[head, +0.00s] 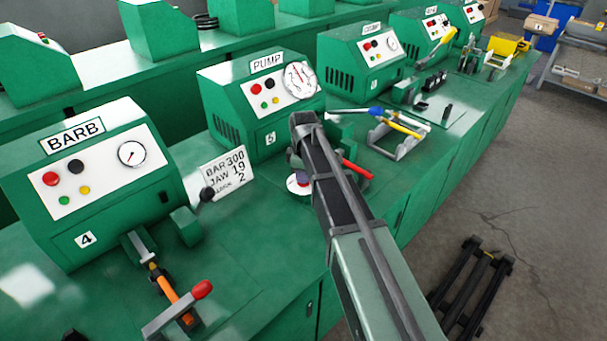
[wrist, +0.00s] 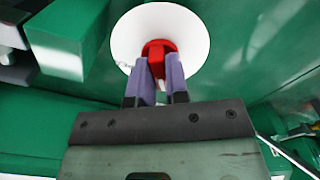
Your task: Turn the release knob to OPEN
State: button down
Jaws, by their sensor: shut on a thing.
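The release knob (wrist: 158,47) is red and sits at the middle of a round white dial plate (wrist: 190,24). My gripper (wrist: 158,76) has its two purple fingers on either side of the knob and is shut on it. A pale mark shows on the knob between the fingers. In the head view the white plate (head: 293,188) lies on the bench in front of the PUMP machine (head: 255,100), and my arm hides most of the knob. No lettering on the plate is readable, so the knob's setting cannot be told.
A card (head: 228,172) with printed numbers stands left of the plate. The BARB machine (head: 85,170) is at the left, with an orange-handled tool (head: 178,300) before it. A red handle (head: 357,170) shows just right of my arm. A stand with coloured handles (head: 395,135) lies further right.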

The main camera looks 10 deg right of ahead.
jog(key=m, duration=0.4)
jog(key=shift+m, duration=0.3)
jog(key=m, duration=0.3)
jog(key=shift+m, duration=0.3)
jog(key=m, duration=0.3)
jog(key=shift+m, duration=2.2)
jog(key=c, duration=1.1)
grip_release()
jog(key=shift+r, duration=0.1)
